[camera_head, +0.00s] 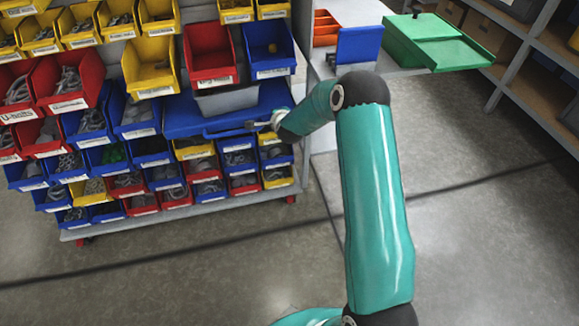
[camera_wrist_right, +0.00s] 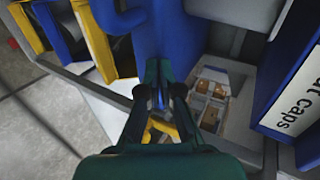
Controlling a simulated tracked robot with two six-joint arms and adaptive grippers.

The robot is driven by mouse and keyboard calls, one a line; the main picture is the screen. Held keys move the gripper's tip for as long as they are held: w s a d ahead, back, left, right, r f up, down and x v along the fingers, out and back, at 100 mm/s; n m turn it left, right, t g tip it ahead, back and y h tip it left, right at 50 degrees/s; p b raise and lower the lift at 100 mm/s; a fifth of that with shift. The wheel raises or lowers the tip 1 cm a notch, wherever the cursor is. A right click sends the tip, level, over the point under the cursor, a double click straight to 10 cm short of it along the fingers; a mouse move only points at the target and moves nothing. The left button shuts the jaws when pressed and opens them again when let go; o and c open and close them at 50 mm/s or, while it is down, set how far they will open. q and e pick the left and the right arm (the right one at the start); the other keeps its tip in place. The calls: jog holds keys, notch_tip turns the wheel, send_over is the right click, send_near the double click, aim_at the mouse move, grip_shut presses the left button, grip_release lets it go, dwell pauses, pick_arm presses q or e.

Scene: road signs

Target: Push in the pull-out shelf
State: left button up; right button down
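The pull-out shelf (camera_head: 185,115) is a blue board jutting from the rack of bins, with a blue bar handle (camera_head: 228,132) along its front edge. A grey bin (camera_head: 228,101) sits on it. My right gripper (camera_head: 252,125) is at the right part of the shelf's front edge, close beside the handle. In the right wrist view the dark fingers of my right gripper (camera_wrist_right: 160,75) are close together over a blue surface. A thin blue strip shows between them; whether they hold the handle is unclear. My left gripper is out of view.
Red, blue and yellow bins (camera_head: 125,183) surround the shelf on the rack. Shelving (camera_head: 540,70) lines the far right. The front floor is clear.

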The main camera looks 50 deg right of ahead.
jog(key=shift+a, duration=0.1)
jog(key=s+f+b+v, duration=0.1)
jog(key=f+v, duration=0.1)
jog(key=v, duration=1.1)
jog(key=s+a+f+n+g+y, duration=0.2)
jog(key=a+f+n+y, duration=0.15)
jog(key=a+f, duration=0.65)
jog(key=s+a+f+n+g+y, duration=0.1)
jog(key=a+f+n+y, duration=0.25)
jog(key=a+f, duration=0.65)
jog(key=s+a+f+n+g+y, duration=0.2)
jog(key=s+a+n+g, duration=0.1)
jog(key=s+a+n, duration=0.5)
jog(key=s+a+f+n+g+y, duration=0.25)
jog(key=s+a+n, duration=0.35)
jog(key=s+a, duration=0.3)
notch_tip(320, 180, up, 20)
jog(key=n+p, duration=0.1)
jog(key=p, duration=1.8)
jog(key=shift+s+d+r+n+g+h, duration=0.25)
jog(key=shift+s+d+n+g+h, duration=0.1)
jog(key=shift+d+g, duration=0.1)
